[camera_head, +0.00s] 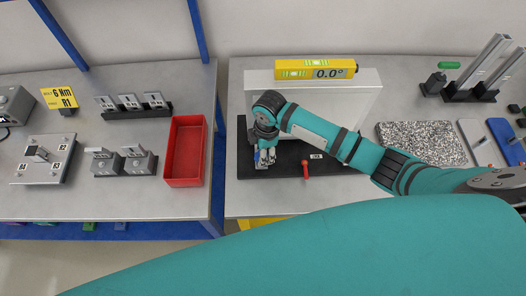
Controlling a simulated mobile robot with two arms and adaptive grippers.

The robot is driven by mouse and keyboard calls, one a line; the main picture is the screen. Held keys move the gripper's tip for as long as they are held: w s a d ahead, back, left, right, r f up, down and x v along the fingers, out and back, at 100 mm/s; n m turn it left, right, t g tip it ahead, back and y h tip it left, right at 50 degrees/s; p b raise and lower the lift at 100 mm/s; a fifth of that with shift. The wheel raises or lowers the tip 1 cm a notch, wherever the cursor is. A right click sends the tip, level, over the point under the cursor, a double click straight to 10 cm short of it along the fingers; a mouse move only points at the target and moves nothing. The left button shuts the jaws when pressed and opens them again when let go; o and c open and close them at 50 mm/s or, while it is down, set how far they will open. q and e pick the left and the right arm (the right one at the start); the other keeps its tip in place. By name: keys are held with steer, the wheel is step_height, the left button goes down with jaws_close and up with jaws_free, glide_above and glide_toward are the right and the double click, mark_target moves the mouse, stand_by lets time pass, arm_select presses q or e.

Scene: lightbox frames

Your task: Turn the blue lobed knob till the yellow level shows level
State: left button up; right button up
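The yellow level (290,69) lies along the top edge of a pale upright plate (365,95), and its display reads 0.0°. The plate stands on a black base (262,186). My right arm comes in from the right across the plate, and its gripper (265,159) points down at the base's left part. A little blue of the lobed knob (257,155) shows at the fingers; the rest is hidden behind them. Whether the fingers grip the knob is too small to tell. My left gripper is out of view.
A red lever (305,170) stands on the base beside a small label (316,156). A red bin (186,150) is on the left table. A speckled slab (420,140) and metal profiles (485,65) are at right. A gap separates the tables.

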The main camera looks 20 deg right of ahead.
steer(key=o, duration=0.3)
steer(key=shift+o, duration=0.2)
step_height(320, 180, up, 12)
steer(key=shift+s+d, duration=0.15)
steer(key=shift+d, duration=0.3)
stand_by(0.4)
